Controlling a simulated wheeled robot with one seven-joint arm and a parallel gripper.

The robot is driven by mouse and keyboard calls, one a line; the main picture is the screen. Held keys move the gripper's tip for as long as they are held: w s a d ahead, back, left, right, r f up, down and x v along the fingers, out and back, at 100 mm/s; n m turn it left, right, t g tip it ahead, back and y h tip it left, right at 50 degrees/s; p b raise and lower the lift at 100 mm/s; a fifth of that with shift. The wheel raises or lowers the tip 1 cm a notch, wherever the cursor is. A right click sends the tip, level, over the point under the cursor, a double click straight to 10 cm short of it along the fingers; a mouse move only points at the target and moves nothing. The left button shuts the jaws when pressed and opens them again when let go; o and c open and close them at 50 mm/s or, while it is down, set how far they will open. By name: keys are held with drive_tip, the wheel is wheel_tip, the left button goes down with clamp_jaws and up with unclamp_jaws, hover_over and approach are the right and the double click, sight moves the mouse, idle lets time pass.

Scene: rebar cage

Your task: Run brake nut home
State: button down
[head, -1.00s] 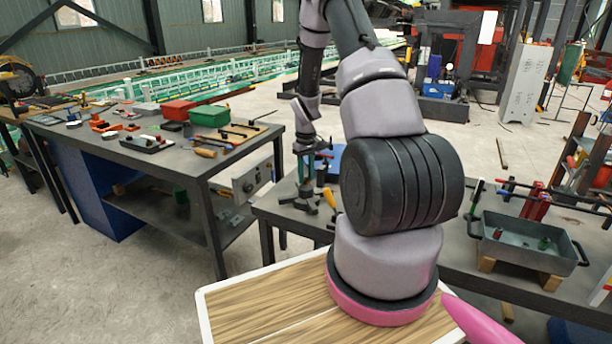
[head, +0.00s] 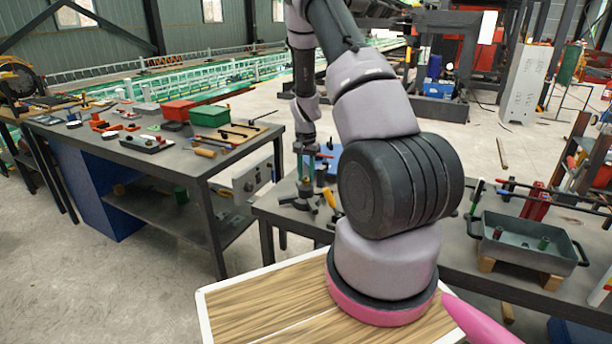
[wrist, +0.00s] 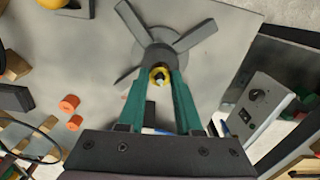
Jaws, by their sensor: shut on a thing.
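A dark stand with flat splayed legs (wrist: 186,37) sits on the grey bench, and it also shows in the head view (head: 308,200). At its centre, in the wrist view, a small yellow ring (wrist: 159,72) surrounds a pale tip; I take it for the brake nut. My gripper (wrist: 158,78) has teal fingers, shut on the yellow ring from both sides above the stand. In the head view my gripper (head: 308,169) points down over the stand. How far down the post the ring sits cannot be told.
Two orange pieces (wrist: 69,103) lie left of the stand in the wrist view. A grey control box (wrist: 257,108) with a knob is to the right. A dark tray (head: 530,243) stands on the bench's right side. Another tool-covered bench (head: 185,160) is at left.

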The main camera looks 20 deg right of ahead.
sight(306, 178)
drive_tip(key=shift+w+m, duration=0.1)
drive_tip(key=shift+m, duration=1.6)
drive_tip(key=c, duration=0.6)
unclamp_jaws()
wheel_tip(306, 178, up, 11)
drive_tip(key=shift+f, duration=0.1)
